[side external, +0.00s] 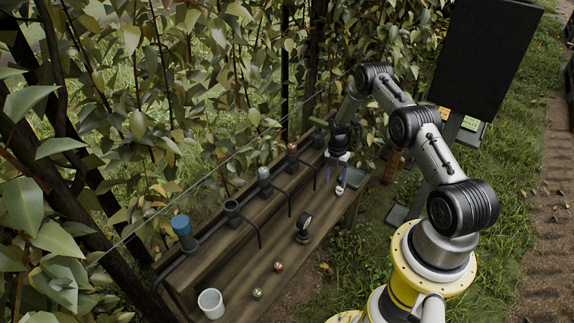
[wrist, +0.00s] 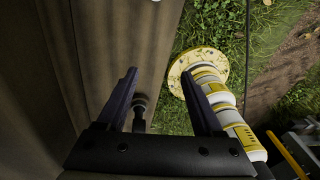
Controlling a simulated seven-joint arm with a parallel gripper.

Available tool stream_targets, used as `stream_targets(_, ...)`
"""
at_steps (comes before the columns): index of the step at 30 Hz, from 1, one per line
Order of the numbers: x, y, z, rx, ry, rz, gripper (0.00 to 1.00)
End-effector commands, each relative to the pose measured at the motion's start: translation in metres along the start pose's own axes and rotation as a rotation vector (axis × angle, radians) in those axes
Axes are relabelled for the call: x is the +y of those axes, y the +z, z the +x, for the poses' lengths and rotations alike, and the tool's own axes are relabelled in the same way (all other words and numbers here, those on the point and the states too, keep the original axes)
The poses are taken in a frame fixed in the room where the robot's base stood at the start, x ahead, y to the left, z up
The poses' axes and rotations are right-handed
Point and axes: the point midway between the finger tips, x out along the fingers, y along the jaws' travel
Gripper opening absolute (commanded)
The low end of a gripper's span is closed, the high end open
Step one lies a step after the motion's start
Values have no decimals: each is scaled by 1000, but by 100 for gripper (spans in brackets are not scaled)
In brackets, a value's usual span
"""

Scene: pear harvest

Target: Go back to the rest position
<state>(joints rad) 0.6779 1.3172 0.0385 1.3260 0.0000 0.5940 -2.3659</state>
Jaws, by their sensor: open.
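My gripper (side external: 335,177) hangs with its fingers pointing down over the far right end of the wooden bench (side external: 270,254). In the wrist view my gripper (wrist: 159,76) is open, its two dark fingers wide apart with nothing held between them. A small white object (side external: 339,191) shows just below the fingertips in the side view; whether it touches them I cannot tell. My arm arches from the yellow base up and over to the bench. No marker of the rest position shows.
Leafy branches crowd behind. A dark panel (side external: 481,55) stands right.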

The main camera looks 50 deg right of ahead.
Motion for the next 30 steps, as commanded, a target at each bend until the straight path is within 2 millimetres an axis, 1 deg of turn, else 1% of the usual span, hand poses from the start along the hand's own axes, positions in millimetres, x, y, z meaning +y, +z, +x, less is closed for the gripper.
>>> stream_targets(1,2,-25,-8,16,-24,-25,68)
stream_targets(2,2,-37,-15,21,-35,-26,68)
stream_targets(3,5,-50,-30,21,-41,-16,68)
stream_targets(5,9,-63,-51,14,-41,19,68)
stream_targets(6,12,-69,-67,6,-36,47,68)
stream_targets(8,17,-78,-91,-7,-23,95,68)
stream_targets(9,20,-84,-108,-17,-13,132,68)
stream_targets(11,24,-94,-136,-31,7,190,68)
stream_targets(12,26,-101,-156,-41,23,232,68)
stream_targets(13,27,-107,-170,-48,36,264,68)
stream_targets(14,28,-114,-185,-54,49,298,68)
stream_targets(15,28,-123,-204,-61,67,343,68)
stream_targets(17,26,-138,-231,-69,94,411,68)
stream_targets(18,24,-148,-249,-73,115,456,68)
stream_targets(20,19,-164,-274,-76,144,523,68)
stream_targets(21,15,-174,-291,-76,164,568,68)
stream_targets(24,1,-202,-327,-70,217,679,68)
stream_targets(26,-9,-218,-348,-62,250,746,68)
stream_targets(27,-17,-229,-359,-54,271,790,68)
stream_targets(30,-39,-256,-386,-29,323,901,68)
